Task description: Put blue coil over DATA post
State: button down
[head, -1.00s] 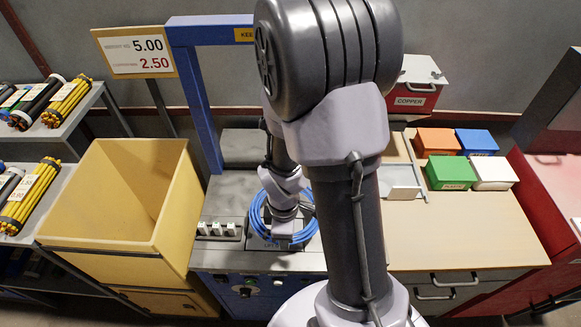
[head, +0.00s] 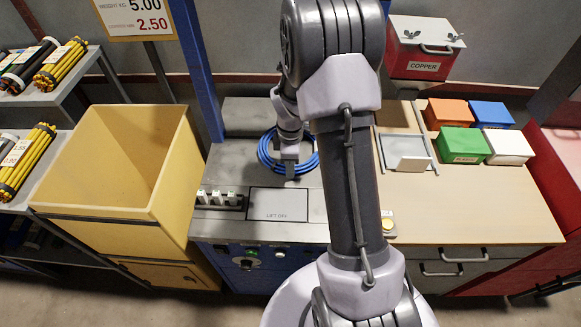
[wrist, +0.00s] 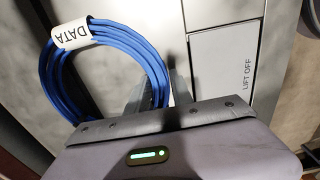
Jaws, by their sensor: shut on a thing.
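The blue coil (head: 268,157) is in the head view, over the grey machine top left of centre. My gripper (head: 289,170) is shut on the coil's near side. In the wrist view the blue coil (wrist: 108,30) is a ring of several turns with a white DATA tag (wrist: 71,30). In that view my gripper (wrist: 155,95) has its fingers on the lower right of the ring. The gap between coil and machine top cannot be judged. I cannot make out a DATA post in either view.
A plate marked LIFT OFF (head: 283,204) lies in the machine top. White switches (head: 218,198) sit beside it. A big yellow bin (head: 120,215) stands left. Right are a light bench (head: 470,215), small coloured boxes (head: 457,143) and a red COPPER box (head: 422,66).

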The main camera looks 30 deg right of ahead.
jog(key=shift+f, duration=0.1)
jog(key=c, duration=1.1)
grip_release()
